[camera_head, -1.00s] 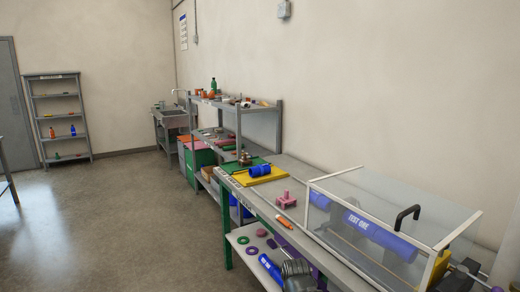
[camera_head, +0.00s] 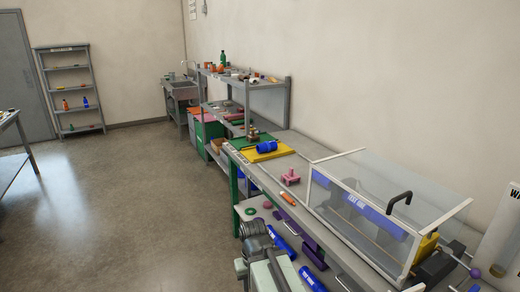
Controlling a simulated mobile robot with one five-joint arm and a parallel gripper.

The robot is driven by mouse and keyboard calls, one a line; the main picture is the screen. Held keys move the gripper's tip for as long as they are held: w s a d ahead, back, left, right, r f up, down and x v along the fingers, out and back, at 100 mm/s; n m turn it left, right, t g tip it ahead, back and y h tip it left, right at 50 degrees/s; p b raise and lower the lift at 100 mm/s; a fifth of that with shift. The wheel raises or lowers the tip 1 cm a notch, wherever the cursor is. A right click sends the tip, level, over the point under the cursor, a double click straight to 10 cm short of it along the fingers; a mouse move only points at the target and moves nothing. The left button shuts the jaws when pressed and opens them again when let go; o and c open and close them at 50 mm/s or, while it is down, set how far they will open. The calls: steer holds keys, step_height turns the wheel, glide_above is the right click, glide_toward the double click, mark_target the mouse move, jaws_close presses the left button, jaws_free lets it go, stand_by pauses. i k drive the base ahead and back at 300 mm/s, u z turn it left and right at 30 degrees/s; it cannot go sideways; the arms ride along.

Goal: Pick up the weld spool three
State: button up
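Several blue cylinders with pale lettering show, and I cannot tell which is weld spool three. One blue cylinder (camera_head: 267,147) lies on a yellow tray on the bench. A long blue cylinder (camera_head: 371,213) lies inside the clear box. On the lower shelf, one blue cylinder (camera_head: 283,246) is partly hidden by my arm and another blue cylinder (camera_head: 312,279) lies nearer the front. My gripper (camera_head: 256,237) is at the end of my grey arm, in front of the lower shelf's left part and apart from the bench top. Its fingers are too unclear to read.
The clear box (camera_head: 360,165) with a white frame and black handle covers the bench's right part. A pink block (camera_head: 290,177) and an orange item (camera_head: 287,197) lie on the bench. Purple pieces lie on the lower shelf. The floor (camera_head: 130,210) at left is clear.

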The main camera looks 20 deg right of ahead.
mark_target(265, 147)
steer(key=u, duration=0.05)
steer(key=i, duration=2.4)
steer(key=u, duration=1.4)
